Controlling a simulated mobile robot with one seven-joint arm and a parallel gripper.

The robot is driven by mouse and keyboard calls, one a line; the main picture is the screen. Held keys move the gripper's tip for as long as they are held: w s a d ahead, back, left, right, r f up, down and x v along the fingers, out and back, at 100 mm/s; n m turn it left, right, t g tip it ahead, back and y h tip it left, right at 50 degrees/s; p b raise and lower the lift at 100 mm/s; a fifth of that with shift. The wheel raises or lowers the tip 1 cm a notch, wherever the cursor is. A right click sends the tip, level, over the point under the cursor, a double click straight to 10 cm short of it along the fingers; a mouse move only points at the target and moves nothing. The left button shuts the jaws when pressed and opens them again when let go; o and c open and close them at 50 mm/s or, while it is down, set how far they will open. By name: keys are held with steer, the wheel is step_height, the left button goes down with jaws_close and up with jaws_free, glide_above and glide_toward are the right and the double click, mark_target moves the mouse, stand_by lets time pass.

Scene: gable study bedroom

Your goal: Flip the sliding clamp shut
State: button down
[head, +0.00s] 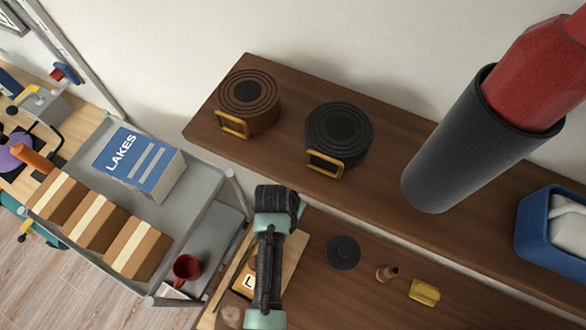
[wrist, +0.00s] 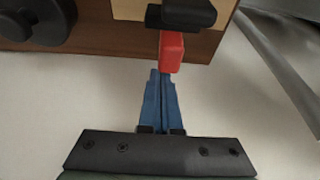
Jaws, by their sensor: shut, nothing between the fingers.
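In the wrist view, my gripper (wrist: 163,76) has its two blue fingers together, with nothing held. The fingertips are at the lower end of a red block (wrist: 172,50); I cannot tell whether they touch it. The red block hangs below a black bar-shaped piece (wrist: 181,15) at the edge of a brown wooden surface (wrist: 100,40). This red and black part looks like the sliding clamp, but I cannot be sure. In the head view, my arm covers the area around a light board (head: 290,255), and neither my fingers nor the clamp can be made out.
A dark upper shelf (head: 290,150) carries two round cases (head: 248,96) (head: 338,132) and a tall black cylinder (head: 450,155). Below are a black disc (head: 343,252) and a yellow block (head: 424,291). A grey cart (head: 205,190) with boxes and a red mug (head: 186,267) stands left.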

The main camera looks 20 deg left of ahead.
steer(key=s+p, duration=0.2)
steer(key=shift+s+r, duration=0.1)
steer(key=shift+s, duration=0.2)
steer(key=shift+s+f, duration=0.2)
steer(key=shift+r, duration=0.1)
